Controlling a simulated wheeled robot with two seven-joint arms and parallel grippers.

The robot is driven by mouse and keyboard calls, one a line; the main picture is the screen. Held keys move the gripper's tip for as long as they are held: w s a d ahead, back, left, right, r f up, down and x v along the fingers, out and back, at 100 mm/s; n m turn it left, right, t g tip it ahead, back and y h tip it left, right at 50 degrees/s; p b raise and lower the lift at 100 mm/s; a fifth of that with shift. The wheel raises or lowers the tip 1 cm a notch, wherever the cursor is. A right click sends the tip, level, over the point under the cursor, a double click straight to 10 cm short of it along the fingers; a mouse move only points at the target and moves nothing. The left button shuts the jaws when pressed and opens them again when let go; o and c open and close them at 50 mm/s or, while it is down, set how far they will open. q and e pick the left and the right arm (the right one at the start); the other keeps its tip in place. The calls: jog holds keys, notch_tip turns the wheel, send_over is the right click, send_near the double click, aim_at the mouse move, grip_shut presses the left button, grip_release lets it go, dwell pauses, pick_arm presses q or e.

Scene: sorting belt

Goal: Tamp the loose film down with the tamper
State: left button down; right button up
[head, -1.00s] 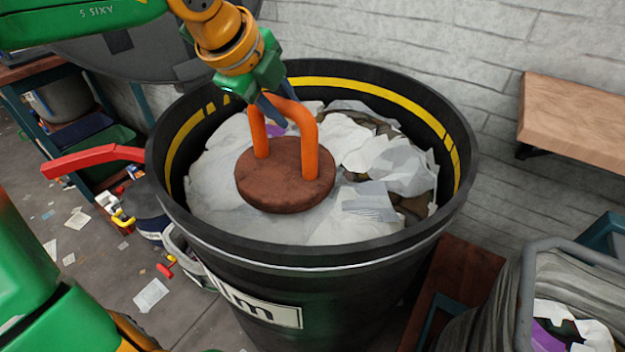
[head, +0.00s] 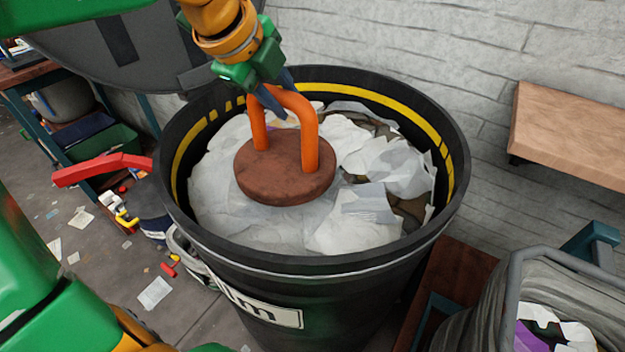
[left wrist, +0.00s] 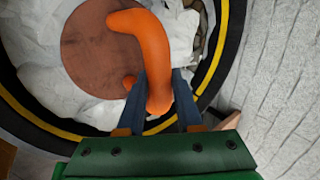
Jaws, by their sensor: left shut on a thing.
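The tamper has a round brown plate (head: 285,182) and an orange arched handle (head: 311,140). My left gripper (head: 270,104) is shut on the top of the handle. The left wrist view shows the handle (left wrist: 140,25) between the two fingers of the gripper (left wrist: 160,100). The plate sits level on the loose white film (head: 265,228) inside a large black bin (head: 310,280), and appears to touch it; any small gap cannot be seen. The film is crumpled and stands higher to the right of the plate. The right gripper is not in view.
The bin's rim has a yellow stripe (head: 420,125) inside and surrounds the tamper. A wooden shelf (head: 575,125) is on the wall at right. A grey sack (head: 490,300) stands at lower right. Paper scraps (head: 155,292) litter the floor at left.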

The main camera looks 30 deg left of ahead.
pick_arm(q)
jog(key=shift+r, duration=0.1)
dwell(0.3)
notch_tip(320, 180, up, 17)
jog(key=p, duration=1.5)
jog(key=shift+w, duration=0.1)
